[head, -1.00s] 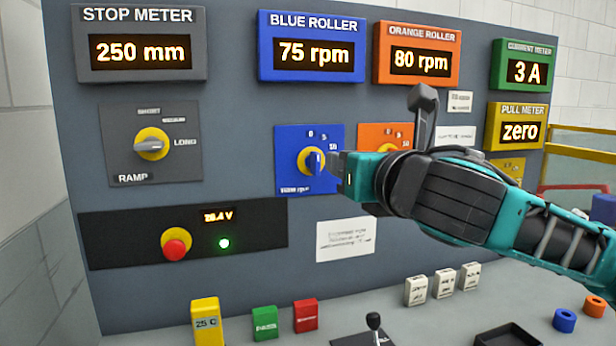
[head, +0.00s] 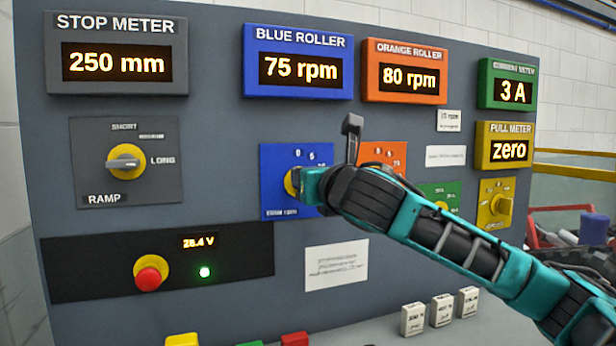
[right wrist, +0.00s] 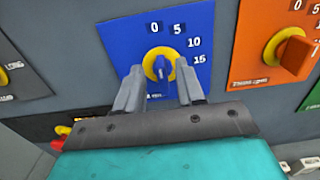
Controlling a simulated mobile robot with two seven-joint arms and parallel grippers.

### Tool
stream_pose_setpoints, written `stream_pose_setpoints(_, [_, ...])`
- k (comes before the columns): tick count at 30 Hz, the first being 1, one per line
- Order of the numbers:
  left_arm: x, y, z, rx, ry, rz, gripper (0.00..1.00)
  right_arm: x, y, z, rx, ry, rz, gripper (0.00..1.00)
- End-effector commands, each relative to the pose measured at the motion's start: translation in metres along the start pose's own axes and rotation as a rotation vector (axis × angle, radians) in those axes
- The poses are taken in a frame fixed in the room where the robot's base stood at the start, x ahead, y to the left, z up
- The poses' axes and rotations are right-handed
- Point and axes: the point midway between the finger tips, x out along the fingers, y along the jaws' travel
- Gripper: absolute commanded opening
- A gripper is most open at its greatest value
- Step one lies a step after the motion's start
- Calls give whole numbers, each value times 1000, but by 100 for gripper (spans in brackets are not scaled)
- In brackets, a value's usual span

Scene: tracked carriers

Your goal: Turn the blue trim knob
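The blue trim knob (right wrist: 160,67) shows in the right wrist view, a blue grip on a yellow ring on a blue plate (right wrist: 200,20) marked 0, 5, 10, 15. Its grip stands about upright in that view. My right gripper (right wrist: 160,72) is open, with one finger on each side of the knob; a gap shows on both sides, and contact cannot be made out. In the head view my right gripper (head: 309,186) covers most of the knob; part of its yellow ring (head: 290,182) shows. The blue roller display (head: 299,69) above reads 75 rpm. My left gripper is not in view.
An orange knob (right wrist: 289,52) sits close to the right, partly behind my right arm in the head view. A stop meter knob (head: 126,162) and a red button (head: 151,274) are on the left. Small white blocks (head: 441,310) stand on the ledge below.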

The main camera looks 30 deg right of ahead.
Motion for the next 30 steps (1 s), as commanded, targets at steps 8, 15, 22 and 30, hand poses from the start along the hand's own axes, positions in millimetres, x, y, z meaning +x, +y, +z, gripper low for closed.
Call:
stream_pose_setpoints(8, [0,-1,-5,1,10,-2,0,18,0,0,-1,0,-1,38])
stream_pose_setpoints(15, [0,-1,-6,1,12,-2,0,18,0,0,-1,0,0,38])
stream_pose_setpoints(22, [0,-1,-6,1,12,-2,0,18,0,0,0,0,0,18])
stream_pose_setpoints(30, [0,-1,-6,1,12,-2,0,18,0,0,0,0,0,0])
